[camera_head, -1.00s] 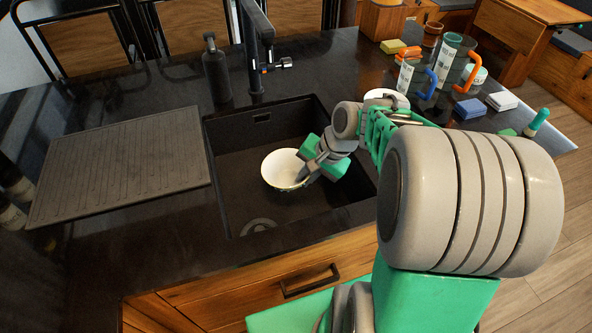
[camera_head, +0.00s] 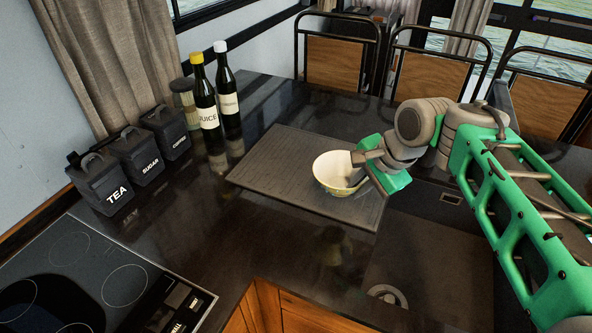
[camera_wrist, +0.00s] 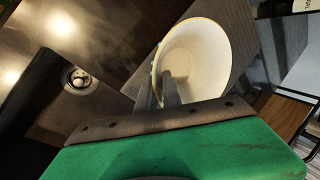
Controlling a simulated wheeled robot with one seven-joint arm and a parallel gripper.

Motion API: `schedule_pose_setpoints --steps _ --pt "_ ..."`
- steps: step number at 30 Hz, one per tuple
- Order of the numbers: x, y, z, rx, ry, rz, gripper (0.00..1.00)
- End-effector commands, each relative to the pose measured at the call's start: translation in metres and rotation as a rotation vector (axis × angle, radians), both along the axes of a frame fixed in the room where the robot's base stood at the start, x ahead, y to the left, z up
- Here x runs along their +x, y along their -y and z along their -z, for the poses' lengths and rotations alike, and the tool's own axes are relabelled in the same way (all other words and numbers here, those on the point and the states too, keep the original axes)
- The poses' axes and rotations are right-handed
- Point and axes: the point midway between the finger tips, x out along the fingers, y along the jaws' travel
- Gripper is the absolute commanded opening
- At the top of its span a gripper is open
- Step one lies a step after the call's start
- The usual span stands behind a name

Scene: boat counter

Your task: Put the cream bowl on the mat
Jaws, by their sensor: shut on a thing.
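The cream bowl (camera_head: 337,171) is in my gripper (camera_head: 362,170), which is shut on the right side of its rim. In the head view the bowl appears over the right part of the dark ridged mat (camera_head: 272,178), tilted a little; I cannot tell whether it touches the mat. In the wrist view the bowl (camera_wrist: 196,62) shows its pale inside, with one finger inside the rim and one outside at my gripper (camera_wrist: 160,92). Part of the mat (camera_wrist: 212,22) shows behind it.
The sink (camera_head: 425,260) is to the right of the mat. Two bottles (camera_head: 205,105) stand behind the mat at the left, beside a jar (camera_head: 184,98). Several dark canisters (camera_head: 105,185) and a cooktop (camera_head: 90,280) are farther left. The counter between is clear.

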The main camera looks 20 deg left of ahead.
Motion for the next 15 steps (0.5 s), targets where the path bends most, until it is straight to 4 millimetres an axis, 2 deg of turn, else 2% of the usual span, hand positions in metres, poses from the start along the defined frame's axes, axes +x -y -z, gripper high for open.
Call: schedule_pose_setpoints --steps 1,3,6,9,11,15 --pt "-0.008 -0.029 -0.014 0.008 0.003 -0.026 0.0" --pt "-0.018 -0.058 -0.027 0.018 0.002 -0.043 0.0" --pt "-0.03 -0.087 -0.038 0.028 -0.002 -0.058 0.0" --pt "-0.035 -0.101 -0.043 0.033 -0.004 -0.062 0.0" --pt "-0.031 -0.107 -0.041 0.034 -0.007 -0.062 0.0" --pt "-0.005 -0.128 -0.026 0.031 -0.011 -0.062 0.0"
